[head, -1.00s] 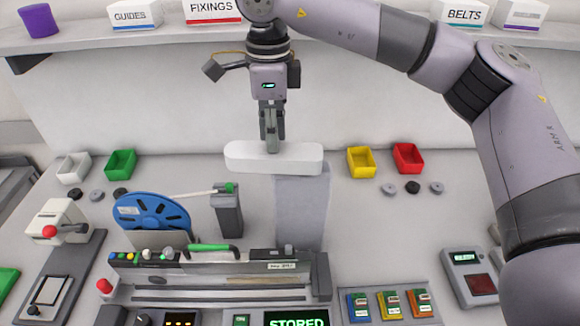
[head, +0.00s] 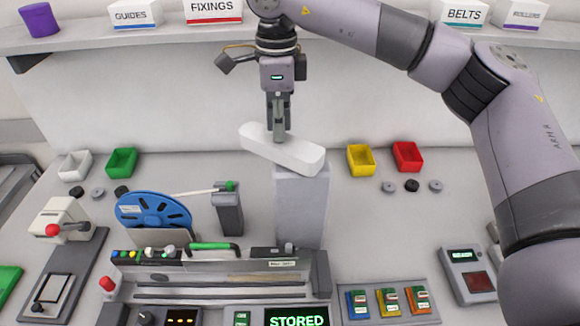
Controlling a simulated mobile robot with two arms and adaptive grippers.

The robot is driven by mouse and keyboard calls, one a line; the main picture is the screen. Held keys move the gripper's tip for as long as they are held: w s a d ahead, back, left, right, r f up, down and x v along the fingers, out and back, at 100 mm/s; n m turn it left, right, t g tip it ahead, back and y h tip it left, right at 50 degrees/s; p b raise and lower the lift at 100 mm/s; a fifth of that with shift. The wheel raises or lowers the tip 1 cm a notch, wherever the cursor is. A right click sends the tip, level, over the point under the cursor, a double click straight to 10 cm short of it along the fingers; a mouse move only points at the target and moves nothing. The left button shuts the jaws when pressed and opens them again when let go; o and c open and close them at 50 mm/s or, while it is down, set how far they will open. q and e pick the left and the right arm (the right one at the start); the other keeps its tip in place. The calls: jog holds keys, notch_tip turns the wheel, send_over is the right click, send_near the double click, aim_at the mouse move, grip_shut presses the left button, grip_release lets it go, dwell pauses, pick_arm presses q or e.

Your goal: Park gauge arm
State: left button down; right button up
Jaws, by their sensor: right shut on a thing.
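The gauge arm looks like a white rounded bar (head: 290,153). It lies across the top of a grey post (head: 302,205), angled, with its left end farther back and its right end nearer, over the post. My right gripper (head: 279,138) points down from above and is shut on the left part of the bar. What exactly the fingertips grip on the bar is too small to tell. My left gripper is not in view.
A feeder with a blue reel (head: 153,212) and a green handle (head: 210,246) stands in front, left of the post. A display (head: 297,318) reads STORED. Small bins stand behind on both sides, including a yellow bin (head: 361,160). A shelf (head: 350,33) with labelled boxes runs along the back.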

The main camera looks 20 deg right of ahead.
jog(key=shift+w+d, duration=0.35)
jog(key=shift+d, duration=0.3)
jog(key=shift+w+d, duration=0.25)
jog(key=shift+d, duration=0.25)
jog(key=o, duration=0.7)
jog(key=shift+d, duration=0.1)
jog(key=shift+o, duration=0.2)
notch_tip(320, 180, up, 8)
jog(key=p, duration=0.6)
